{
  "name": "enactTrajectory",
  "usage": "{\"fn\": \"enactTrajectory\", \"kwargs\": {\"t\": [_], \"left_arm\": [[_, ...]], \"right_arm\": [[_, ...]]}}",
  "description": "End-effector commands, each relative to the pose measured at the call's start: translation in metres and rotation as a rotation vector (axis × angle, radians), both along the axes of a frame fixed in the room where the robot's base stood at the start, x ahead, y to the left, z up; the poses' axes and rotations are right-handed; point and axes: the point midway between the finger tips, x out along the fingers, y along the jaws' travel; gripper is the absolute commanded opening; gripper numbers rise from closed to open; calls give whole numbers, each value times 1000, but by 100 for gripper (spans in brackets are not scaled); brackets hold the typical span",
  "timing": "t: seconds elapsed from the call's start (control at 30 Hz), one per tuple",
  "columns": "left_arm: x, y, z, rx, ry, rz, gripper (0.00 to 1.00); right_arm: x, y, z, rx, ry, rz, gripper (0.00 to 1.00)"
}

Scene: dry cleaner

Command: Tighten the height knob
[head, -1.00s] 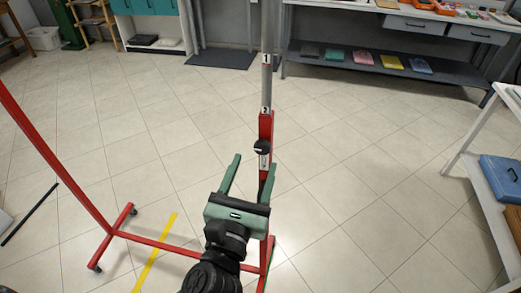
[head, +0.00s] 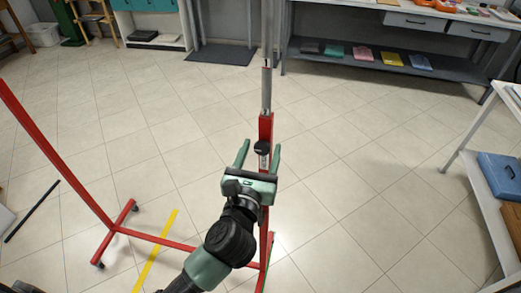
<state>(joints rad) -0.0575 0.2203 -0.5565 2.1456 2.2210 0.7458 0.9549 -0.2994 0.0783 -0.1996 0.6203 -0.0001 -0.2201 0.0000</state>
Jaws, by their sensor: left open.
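The height knob (head: 262,147) is a small black knob on the red upright sleeve (head: 266,128) of a garment rack. A grey post (head: 267,85) with number marks rises out of the sleeve. My left gripper (head: 261,151) is green and black, with its two fingers spread apart and pointing away from me toward the knob. The knob shows between the finger tips; whether a finger touches it I cannot tell. The gripper body hides the lower part of the sleeve. My right gripper is not in view.
The red rack's slanted bar (head: 55,152) and base are at the left, on castors. A yellow strip (head: 155,252) lies on the floor. A white table with a blue case (head: 500,175) stands at the right. Shelves line the back. The tiled floor between is mostly clear.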

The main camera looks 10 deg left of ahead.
Motion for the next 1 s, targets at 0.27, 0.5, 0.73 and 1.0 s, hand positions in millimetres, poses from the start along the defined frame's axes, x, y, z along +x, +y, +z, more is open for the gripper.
{"fn": "enactTrajectory", "kwargs": {"t": [0.27, 0.5, 0.73, 1.0], "left_arm": [[0, 0, 0, 0, 0, 0, 0], [0, 0, 1, 18, 0, 0, 0], [-1, 0, 4, 115, 2, 0, 0], [-1, -1, 6, 340, 3, 0, 0]], "right_arm": [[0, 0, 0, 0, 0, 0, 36], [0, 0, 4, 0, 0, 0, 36], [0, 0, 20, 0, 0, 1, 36], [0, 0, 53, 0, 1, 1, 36]]}}
